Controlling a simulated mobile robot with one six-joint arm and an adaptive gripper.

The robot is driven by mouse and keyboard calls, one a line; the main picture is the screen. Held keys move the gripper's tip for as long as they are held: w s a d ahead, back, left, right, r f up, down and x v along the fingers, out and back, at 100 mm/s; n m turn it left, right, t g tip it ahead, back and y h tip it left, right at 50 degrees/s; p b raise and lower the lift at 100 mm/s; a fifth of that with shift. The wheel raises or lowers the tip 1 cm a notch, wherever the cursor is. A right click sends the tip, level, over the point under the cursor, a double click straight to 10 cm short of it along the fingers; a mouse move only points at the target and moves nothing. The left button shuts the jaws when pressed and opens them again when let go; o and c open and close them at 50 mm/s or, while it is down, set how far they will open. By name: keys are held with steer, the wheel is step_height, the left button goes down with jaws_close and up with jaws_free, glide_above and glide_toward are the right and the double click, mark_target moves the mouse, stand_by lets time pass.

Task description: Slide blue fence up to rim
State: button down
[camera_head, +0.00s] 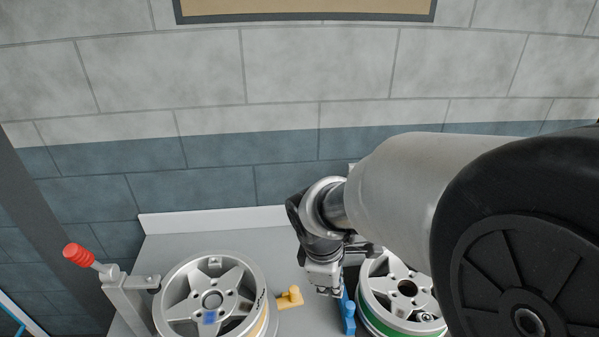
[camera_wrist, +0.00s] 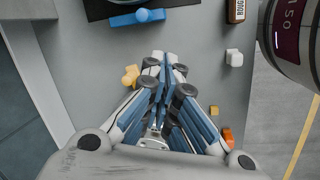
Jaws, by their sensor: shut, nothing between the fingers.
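The blue fence (camera_head: 348,312), a bar with a round knob, stands just left of the green-banded wheel (camera_head: 369,318). In the wrist view the blue fence (camera_wrist: 124,20) lies near the top, along the edge of a dark patch, with a small part of the wheel cut off above it. I cannot tell whether the fence touches the rim. My gripper (camera_head: 326,291) points down just left of the fence. In the wrist view my gripper (camera_wrist: 165,56) is shut and empty, its fingertips apart from the fence in the picture.
A yellow fence (camera_head: 290,297) lies beside the left wheel (camera_head: 180,302), which has a blue mark. A post with a red-handled lever (camera_head: 78,255) stands far left. The wrist view shows a bottle (camera_wrist: 236,10), a white block (camera_wrist: 234,58), a yellow cube (camera_wrist: 213,110) and an orange piece (camera_wrist: 228,135).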

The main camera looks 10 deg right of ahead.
mark_target(346, 304)
steer(key=w+f+n+b, duration=0.1)
steer(key=f+n, duration=0.1)
steer(key=f, duration=0.4)
steer(key=w+f+n+b, duration=0.1)
steer(key=f+n, duration=0.1)
steer(key=f, duration=0.5)
steer(key=w+f+n+g+h+b, duration=0.1)
steer(key=w+f+n, duration=0.1)
steer(key=f, duration=0.4)
steer(key=shift+w+a+f+n, duration=0.1)
steer(key=shift+a+f+n, duration=0.2)
steer(key=shift+w+d+r, duration=0.15)
steer(key=shift+d, duration=0.5)
steer(key=shift+w+d+r, duration=0.15)
steer(key=shift+d, duration=0.45)
steer(key=shift+w+d+r, duration=0.1)
steer(key=shift+d, duration=0.45)
